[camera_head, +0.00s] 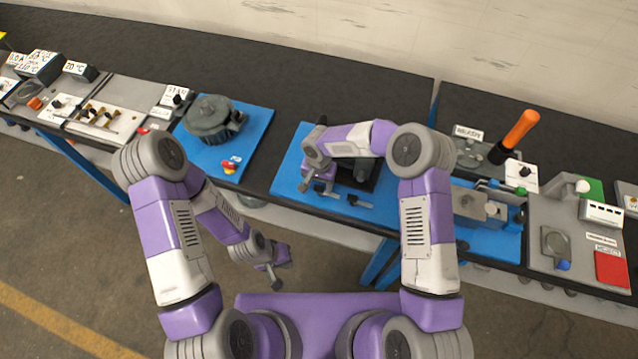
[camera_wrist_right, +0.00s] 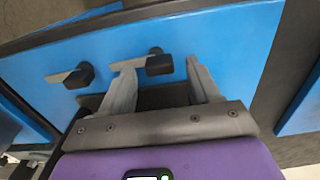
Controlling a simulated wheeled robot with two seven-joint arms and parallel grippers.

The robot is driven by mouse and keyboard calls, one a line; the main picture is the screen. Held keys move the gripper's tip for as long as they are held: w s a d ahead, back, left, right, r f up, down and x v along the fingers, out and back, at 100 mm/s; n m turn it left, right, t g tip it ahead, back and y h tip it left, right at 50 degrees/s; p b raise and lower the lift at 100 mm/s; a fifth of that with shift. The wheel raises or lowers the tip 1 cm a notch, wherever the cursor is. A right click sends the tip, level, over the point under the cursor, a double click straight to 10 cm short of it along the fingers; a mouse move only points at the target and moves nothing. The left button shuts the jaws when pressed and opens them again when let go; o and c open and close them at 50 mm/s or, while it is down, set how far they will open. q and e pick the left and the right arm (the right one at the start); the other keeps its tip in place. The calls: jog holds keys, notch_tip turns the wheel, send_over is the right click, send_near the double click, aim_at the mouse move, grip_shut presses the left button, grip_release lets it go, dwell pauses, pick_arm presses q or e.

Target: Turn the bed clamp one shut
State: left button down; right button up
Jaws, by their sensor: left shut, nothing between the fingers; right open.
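Two bed clamps sit side by side on a blue board (camera_head: 290,172), each with a short grey lever and a black knob; I cannot tell which is clamp one. In the right wrist view, one clamp (camera_wrist_right: 158,63) shows between the fingertips of my right gripper (camera_wrist_right: 160,70), which is open. Whether the fingers touch it is unclear. The other clamp (camera_wrist_right: 78,75) lies left of the fingers; it also shows in the head view (camera_head: 354,199). In the head view my right gripper (camera_head: 318,187) is over the board's front. My left gripper (camera_head: 274,276) is shut and empty, below the bench's front edge.
A dark round housing (camera_head: 208,117) stands on another blue board to the left. On the right are an orange-handled lever (camera_head: 521,128), a grey fixture (camera_head: 480,206) and a red pad (camera_head: 611,269). The dark bench top behind the boards is clear.

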jog(key=shift+f, duration=0.65)
